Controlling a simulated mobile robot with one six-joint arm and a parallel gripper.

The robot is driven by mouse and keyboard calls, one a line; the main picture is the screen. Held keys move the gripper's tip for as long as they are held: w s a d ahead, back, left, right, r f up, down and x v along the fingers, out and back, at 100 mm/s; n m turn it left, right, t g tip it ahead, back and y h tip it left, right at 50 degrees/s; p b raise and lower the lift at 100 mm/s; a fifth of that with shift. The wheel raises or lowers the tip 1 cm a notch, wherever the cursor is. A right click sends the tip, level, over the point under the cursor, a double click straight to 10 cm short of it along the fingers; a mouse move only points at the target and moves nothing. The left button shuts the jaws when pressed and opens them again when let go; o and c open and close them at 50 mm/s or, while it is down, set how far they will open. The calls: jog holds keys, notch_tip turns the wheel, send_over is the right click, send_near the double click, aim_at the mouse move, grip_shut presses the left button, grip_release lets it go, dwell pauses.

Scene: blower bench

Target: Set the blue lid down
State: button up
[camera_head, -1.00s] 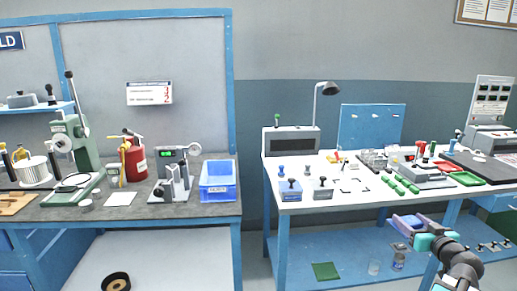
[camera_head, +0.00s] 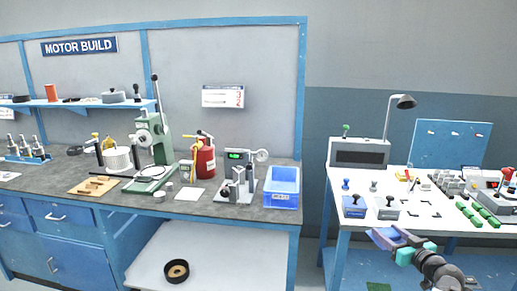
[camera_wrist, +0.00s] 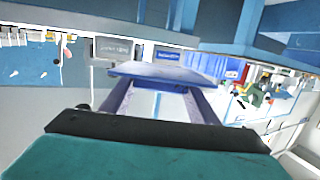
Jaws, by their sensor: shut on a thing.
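My gripper (camera_head: 394,242) is held out in the air at the lower right of the head view, in front of the white-topped bench. It is shut on the blue lid (camera_wrist: 165,72), which shows in the wrist view as a flat, pale blue plate across the ends of the two fingers. In the head view the lid is small and hard to tell apart from the bluish fingers. The lid touches no bench that I can see.
The grey-topped bench (camera_head: 225,207) on the left holds a blue bin (camera_head: 282,188), a green press (camera_head: 152,139) and a red canister (camera_head: 204,160). The white-topped bench (camera_head: 345,190) holds many small parts. A dark ring (camera_head: 176,271) lies on the low shelf. A gap separates the benches.

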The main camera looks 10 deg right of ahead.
jog(key=w+a+n+y+p, duration=0.25)
jog(key=w+a+y, duration=0.2)
jog(key=a, duration=0.75)
jog(key=a+f+n+g+y+p, duration=0.1)
jog(key=a+n+g+y, duration=0.6)
jog(key=a, duration=2.1)
jog(key=shift+s+n+y+p, duration=0.4)
jog(key=shift+n+y+p, duration=0.15)
jog(key=shift+d, duration=0.1)
jog(key=shift+s+f, duration=0.2)
jog(key=shift+f, duration=0.9)
